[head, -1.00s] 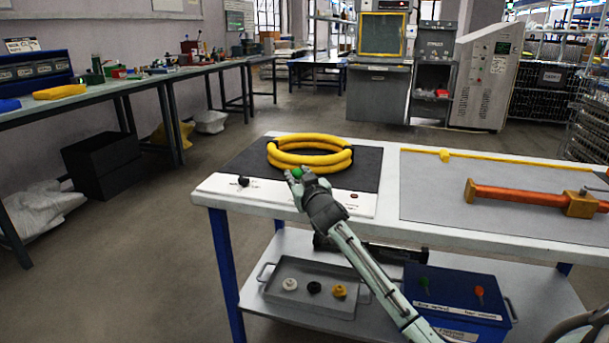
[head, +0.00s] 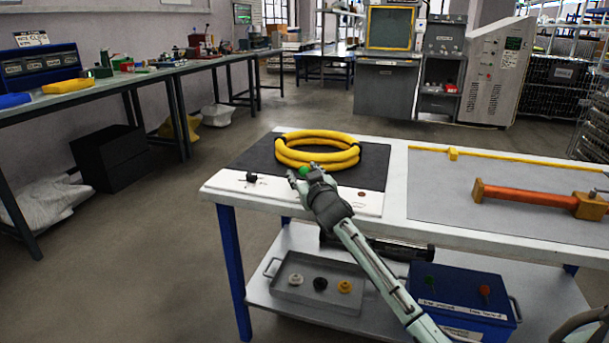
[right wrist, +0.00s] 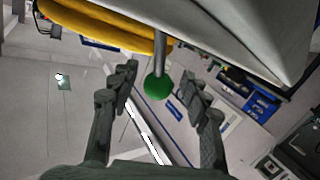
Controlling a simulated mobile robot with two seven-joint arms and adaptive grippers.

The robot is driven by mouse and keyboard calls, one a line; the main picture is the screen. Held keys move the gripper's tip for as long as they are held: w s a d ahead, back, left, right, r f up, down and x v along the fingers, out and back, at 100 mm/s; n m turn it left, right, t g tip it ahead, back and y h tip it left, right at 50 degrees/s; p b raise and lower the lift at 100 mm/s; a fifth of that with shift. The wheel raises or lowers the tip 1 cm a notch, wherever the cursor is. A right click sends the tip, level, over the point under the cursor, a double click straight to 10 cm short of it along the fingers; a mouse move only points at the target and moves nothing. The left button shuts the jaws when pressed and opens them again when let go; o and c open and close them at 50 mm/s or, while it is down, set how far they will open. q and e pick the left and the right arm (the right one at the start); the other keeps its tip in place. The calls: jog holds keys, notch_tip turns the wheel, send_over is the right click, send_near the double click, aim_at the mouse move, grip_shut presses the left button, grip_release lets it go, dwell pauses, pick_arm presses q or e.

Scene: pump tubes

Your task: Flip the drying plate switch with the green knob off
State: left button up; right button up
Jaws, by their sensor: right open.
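The green knob (head: 304,171) stands on a stalk on the white front panel (head: 224,181) of the drying plate. In the right wrist view the green knob (right wrist: 157,88) is a ball on a grey stalk. My right gripper (head: 312,174) is at the knob from the front right, partly hiding the switch. In the right wrist view the right gripper (right wrist: 160,74) is open, with the knob between its spread fingers and a gap visible on both sides. The black drying plate (head: 252,157) carries stacked yellow tube rings (head: 318,149).
A black knob (head: 251,178) sits left on the panel, and a small dark red indicator (head: 361,194) sits right. A grey mat (head: 440,198) with an orange tool (head: 530,195) lies to the right. Below are a grey tray (head: 296,293) and a blue box (head: 455,300).

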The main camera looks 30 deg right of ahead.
jog(key=v, duration=1.2)
